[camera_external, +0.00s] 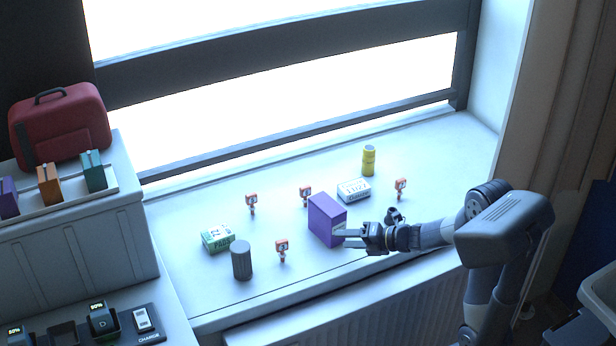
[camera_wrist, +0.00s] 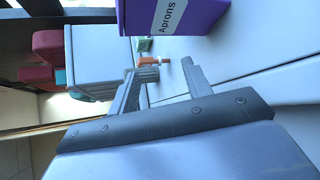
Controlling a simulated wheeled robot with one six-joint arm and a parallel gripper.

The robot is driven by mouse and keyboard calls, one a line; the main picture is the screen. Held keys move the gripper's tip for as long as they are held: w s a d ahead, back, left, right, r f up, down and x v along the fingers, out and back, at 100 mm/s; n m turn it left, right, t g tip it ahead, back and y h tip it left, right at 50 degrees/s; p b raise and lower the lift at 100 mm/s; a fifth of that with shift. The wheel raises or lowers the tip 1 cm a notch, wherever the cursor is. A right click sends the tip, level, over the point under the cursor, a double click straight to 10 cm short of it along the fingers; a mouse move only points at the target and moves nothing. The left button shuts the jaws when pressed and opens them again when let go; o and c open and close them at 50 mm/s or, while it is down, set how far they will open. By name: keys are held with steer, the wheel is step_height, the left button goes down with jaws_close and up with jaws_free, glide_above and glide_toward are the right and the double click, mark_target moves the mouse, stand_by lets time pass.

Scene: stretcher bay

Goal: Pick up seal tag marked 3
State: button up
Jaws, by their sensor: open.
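Several small orange-and-white seal tags stand on the windowsill in the external view: one at the left back (camera_external: 251,201), one at the middle back (camera_external: 305,193), one at the right (camera_external: 400,185) and one at the front (camera_external: 282,248). Their numbers are too small to read. My gripper (camera_external: 345,238) is open and empty, close to the front right side of the purple box (camera_external: 326,222); contact cannot be told. In the wrist view an orange tag (camera_wrist: 163,61) shows small and farther off, between the open fingertips (camera_wrist: 160,67).
The purple box, labelled Aprons (camera_wrist: 172,16), stands close to the fingers. A dark grey canister (camera_external: 241,260), green-and-white box (camera_external: 217,238), white box (camera_external: 353,190) and yellow can (camera_external: 368,160) stand around the tags. A red case (camera_external: 62,125) sits at left. The sill's front strip is clear.

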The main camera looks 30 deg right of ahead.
mark_target(284, 252)
steer(key=a+n, duration=0.2)
steer(key=n, duration=0.2)
steer(key=w+a+f+n+g+b, duration=0.1)
steer(key=a+n, duration=0.2)
steer(key=n, duration=0.2)
steer(key=a+f+n+g+b, duration=0.1)
steer(key=a+n, duration=0.1)
steer(key=n, duration=0.3)
steer(key=shift+w+a+y, duration=0.3)
steer(key=shift+w+y, duration=0.05)
steer(key=shift+y, duration=0.05)
steer(key=shift+w+a+n, duration=0.15)
steer(key=shift+a+n, duration=0.25)
steer(key=shift+n, duration=0.3)
steer(key=x, duration=0.5)
steer(key=shift+f, duration=0.1)
steer(key=x, duration=0.2)
steer(key=r+p+x, duration=0.1)
steer(key=x, duration=0.1)
steer(key=shift+w+a+f, duration=0.1)
steer(key=shift+w+a, duration=0.1)
steer(key=shift+w, duration=0.1)
steer(key=shift+w+a+f, duration=0.25)
steer(key=shift+w+a, duration=0.1)
steer(key=shift+a, duration=0.05)
jaws_close()
